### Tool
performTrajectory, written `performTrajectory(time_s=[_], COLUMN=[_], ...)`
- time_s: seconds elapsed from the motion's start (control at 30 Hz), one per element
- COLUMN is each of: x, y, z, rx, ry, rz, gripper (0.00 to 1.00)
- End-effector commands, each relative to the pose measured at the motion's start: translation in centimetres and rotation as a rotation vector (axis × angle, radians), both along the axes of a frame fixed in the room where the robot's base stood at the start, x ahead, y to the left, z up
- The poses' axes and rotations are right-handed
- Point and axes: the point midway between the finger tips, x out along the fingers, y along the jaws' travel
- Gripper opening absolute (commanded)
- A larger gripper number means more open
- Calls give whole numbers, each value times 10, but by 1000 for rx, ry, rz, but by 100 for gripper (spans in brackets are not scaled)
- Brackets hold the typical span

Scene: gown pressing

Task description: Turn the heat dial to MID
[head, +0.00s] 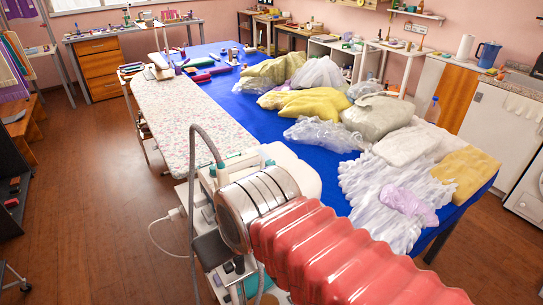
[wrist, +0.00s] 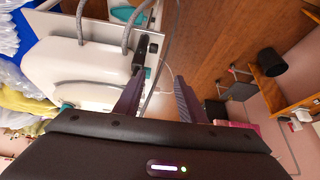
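A white steam unit (wrist: 80,70) with teal parts and grey hoses fills the left of the wrist view. In the head view, a white and teal machine (head: 222,175) stands at the near end of the ironing board, partly hidden by my arm. I cannot make out the heat dial or a MID mark. A small dark part (wrist: 140,52) sits at the unit's edge by a pale panel; I cannot tell what it is. My gripper (wrist: 160,76) is open and empty, its left finger overlapping the unit's edge in the picture. The gripper is hidden in the head view.
A patterned ironing board (head: 185,115) runs beside a blue table (head: 260,115) heaped with folded garments and plastic-wrapped bundles. A grey hose (head: 193,165) arches up by the machine. The wooden floor (head: 100,190) to the left is mostly clear.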

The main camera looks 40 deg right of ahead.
Motion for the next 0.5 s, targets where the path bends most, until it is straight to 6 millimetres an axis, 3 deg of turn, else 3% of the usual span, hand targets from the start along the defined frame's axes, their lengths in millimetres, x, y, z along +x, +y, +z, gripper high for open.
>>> performTrajectory(time_s=[0.27,0.5], x=[17,50], y=[-8,-31], z=[21,58], rx=[53,163], ry=[46,139], rz=[-116,-344], gripper=[41,41])
